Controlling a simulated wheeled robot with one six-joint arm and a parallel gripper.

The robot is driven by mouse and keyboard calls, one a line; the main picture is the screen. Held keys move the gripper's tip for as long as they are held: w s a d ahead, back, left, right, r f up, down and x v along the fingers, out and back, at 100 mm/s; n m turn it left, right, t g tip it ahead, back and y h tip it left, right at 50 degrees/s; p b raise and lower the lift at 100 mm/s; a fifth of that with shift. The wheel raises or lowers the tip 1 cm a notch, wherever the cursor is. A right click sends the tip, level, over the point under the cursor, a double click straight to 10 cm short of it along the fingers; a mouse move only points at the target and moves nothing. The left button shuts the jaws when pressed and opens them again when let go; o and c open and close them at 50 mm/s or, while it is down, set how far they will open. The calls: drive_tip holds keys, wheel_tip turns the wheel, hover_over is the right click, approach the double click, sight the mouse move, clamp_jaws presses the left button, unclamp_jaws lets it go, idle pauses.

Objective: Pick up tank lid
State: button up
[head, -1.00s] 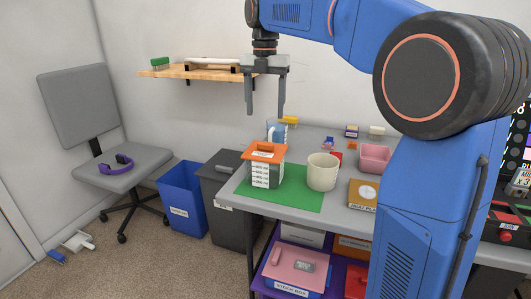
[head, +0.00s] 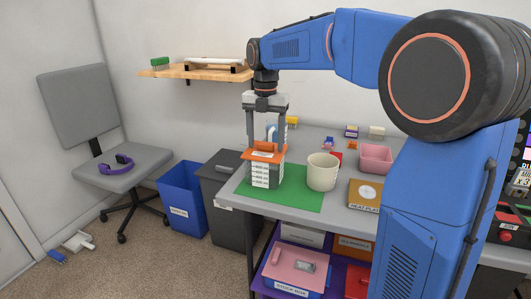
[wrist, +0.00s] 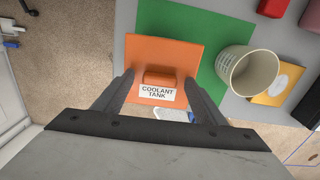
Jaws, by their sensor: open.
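The tank lid (head: 264,151) is an orange square plate with a raised handle. It sits on top of the white coolant tank (head: 266,174), which stands on a green mat (head: 300,199) on the grey table. In the wrist view the lid (wrist: 182,55) shows its handle and a "COOLANT TANK" label. My gripper (head: 266,144) is open, pointing down, with its fingertips just above or around the lid's handle. In the wrist view its fingers (wrist: 160,78) lie on either side of the handle, apart from it. Whether the fingertips touch the lid is hard to tell.
A cream bin (head: 322,172) stands close to the right of the tank. A blue-and-white item (head: 272,132) stands behind it. A pink container (head: 375,158) and a heat plate box (head: 364,194) lie farther right. The table's left edge is near the tank.

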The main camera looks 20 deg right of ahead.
sight(266, 143)
drive_tip(key=c, duration=1.2)
wheel_tip(266, 143, up, 10)
